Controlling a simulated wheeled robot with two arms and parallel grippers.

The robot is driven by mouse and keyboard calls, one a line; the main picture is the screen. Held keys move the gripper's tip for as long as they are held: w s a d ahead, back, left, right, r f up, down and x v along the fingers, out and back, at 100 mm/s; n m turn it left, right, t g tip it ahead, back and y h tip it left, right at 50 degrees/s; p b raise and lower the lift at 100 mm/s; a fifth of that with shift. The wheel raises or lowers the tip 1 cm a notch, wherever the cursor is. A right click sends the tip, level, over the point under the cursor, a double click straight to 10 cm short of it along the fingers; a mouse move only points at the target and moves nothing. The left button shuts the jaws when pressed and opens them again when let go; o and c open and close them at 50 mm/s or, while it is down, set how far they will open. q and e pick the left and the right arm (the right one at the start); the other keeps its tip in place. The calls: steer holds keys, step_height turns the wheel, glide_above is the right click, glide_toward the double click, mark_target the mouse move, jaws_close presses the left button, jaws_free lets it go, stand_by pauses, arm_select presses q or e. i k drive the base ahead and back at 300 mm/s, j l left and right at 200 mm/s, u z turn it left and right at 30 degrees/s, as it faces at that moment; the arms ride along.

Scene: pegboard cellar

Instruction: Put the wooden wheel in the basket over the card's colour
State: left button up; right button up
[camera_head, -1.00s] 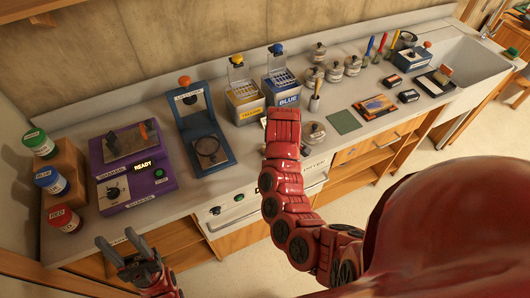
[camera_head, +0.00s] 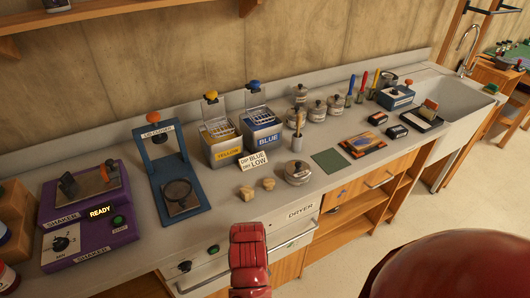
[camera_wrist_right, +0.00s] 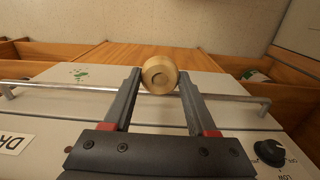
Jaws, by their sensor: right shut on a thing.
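My right gripper (camera_wrist_right: 160,78) is shut on the wooden wheel (camera_wrist_right: 161,72), a pale round piece held between its fingertips before the dryer's front and handle. In the head view only my red right arm shows at the bottom; the gripper and wheel are hidden. A white card (camera_head: 254,161) on the counter reads "DIP BLUE DRY LOW". It stands before the blue tank (camera_head: 264,138) and the yellow tank (camera_head: 226,150). A wire basket (camera_head: 257,113) sits at the blue tank's top, another basket (camera_head: 217,127) at the yellow one's. My left gripper is out of view.
Two small wooden pieces (camera_head: 268,184) and a round metal tin (camera_head: 298,173) lie on the counter near its front edge. A lid closer (camera_head: 166,165) and purple shaker (camera_head: 84,215) stand left. The dryer's handle (camera_wrist_right: 60,87) crosses close to the gripper.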

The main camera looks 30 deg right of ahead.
mark_target(261, 117)
steer(key=l, duration=0.4)
steer(key=k+l+u, duration=0.15)
steer(key=l, duration=0.25)
steer(key=k+l, duration=0.1)
steer(key=l, duration=0.35)
steer(key=l+u, duration=0.1)
steer(key=l, duration=0.3)
steer(key=k+l+u, duration=0.1)
steer(key=l, duration=0.3)
steer(key=k+l, duration=0.2)
steer(key=l, duration=0.15)
steer(key=k+l+u, duration=0.1)
steer(key=l, duration=0.3)
